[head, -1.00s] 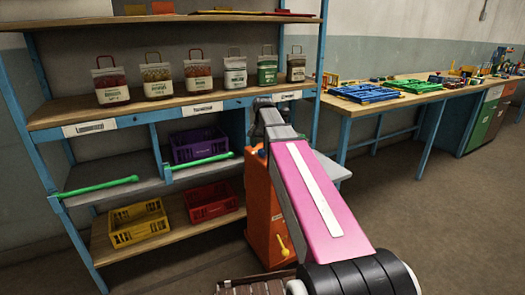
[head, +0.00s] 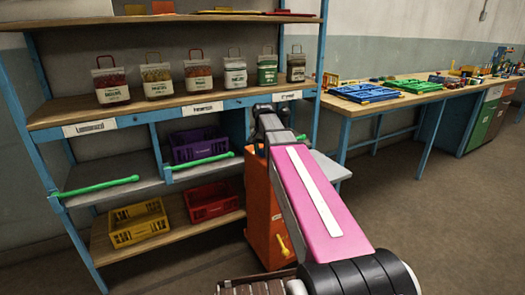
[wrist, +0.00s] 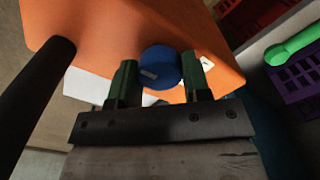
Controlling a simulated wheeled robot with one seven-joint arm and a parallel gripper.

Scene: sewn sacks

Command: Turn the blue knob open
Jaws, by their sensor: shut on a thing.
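The blue knob (wrist: 160,68) is round with a small pale mark on its face and sits on an orange cabinet (wrist: 110,30). In the wrist view my gripper (wrist: 160,78) has one dark green finger on each side of the knob and is shut on it. The pale mark lies slightly tilted. In the head view the orange cabinet (head: 262,215) stands to the right of the shelf, partly behind my pink arm. There my arm hides the knob and the fingertips.
A dark bar (wrist: 38,95) stands out at the left of the wrist view. A blue-framed shelf (head: 90,120) holds several bags, a purple crate (head: 198,148), a yellow crate (head: 138,225) and a red crate (head: 212,205). A workbench (head: 400,101) runs along the right wall; the floor before it is clear.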

